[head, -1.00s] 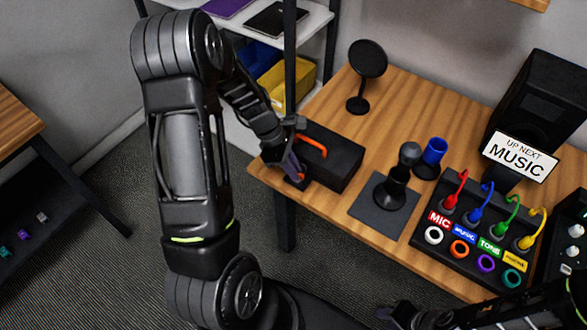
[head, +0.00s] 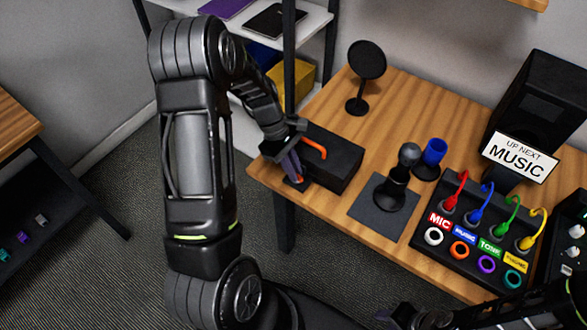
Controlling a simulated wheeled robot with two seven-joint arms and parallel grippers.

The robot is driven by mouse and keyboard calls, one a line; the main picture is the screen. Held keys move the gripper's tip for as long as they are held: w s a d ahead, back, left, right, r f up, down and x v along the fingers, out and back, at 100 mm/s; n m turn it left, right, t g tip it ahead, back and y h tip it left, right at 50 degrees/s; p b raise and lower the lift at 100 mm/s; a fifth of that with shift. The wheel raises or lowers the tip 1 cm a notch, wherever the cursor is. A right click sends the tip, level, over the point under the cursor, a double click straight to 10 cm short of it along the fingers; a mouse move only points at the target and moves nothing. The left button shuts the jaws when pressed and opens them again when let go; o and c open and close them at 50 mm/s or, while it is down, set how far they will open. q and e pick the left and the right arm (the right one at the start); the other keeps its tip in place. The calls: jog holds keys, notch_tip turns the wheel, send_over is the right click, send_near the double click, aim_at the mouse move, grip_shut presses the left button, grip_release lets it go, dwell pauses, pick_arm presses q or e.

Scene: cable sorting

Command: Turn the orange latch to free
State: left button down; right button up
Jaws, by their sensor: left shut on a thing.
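A black case (head: 340,165) sits at the left front corner of the wooden table. An orange handle (head: 313,148) stands on its top. The small orange latch (head: 300,180) is at the case's left front end, mostly hidden by my fingers. My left gripper (head: 294,170) reaches down from the left and is shut on the latch. How far the latch is turned cannot be told. Part of my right gripper (head: 398,314) shows at the bottom edge, far from the case; its fingers are unclear.
A black microphone on a dark mat (head: 367,213) and a blue cup (head: 433,152) stand right of the case. A panel with coloured cables and rings (head: 470,240) is further right. A round black stand (head: 366,62) is behind. Bare wood lies between them.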

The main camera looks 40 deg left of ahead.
pick_arm(q)
jog(key=c, duration=1.8)
grip_release()
jog(key=shift+o, duration=0.2)
jog(key=v, duration=0.7)
jog(key=shift+r+b, duration=0.35)
jog(key=shift+r, duration=0.05)
jog(key=shift+s+a, duration=0.1)
jog(key=shift+a, duration=0.05)
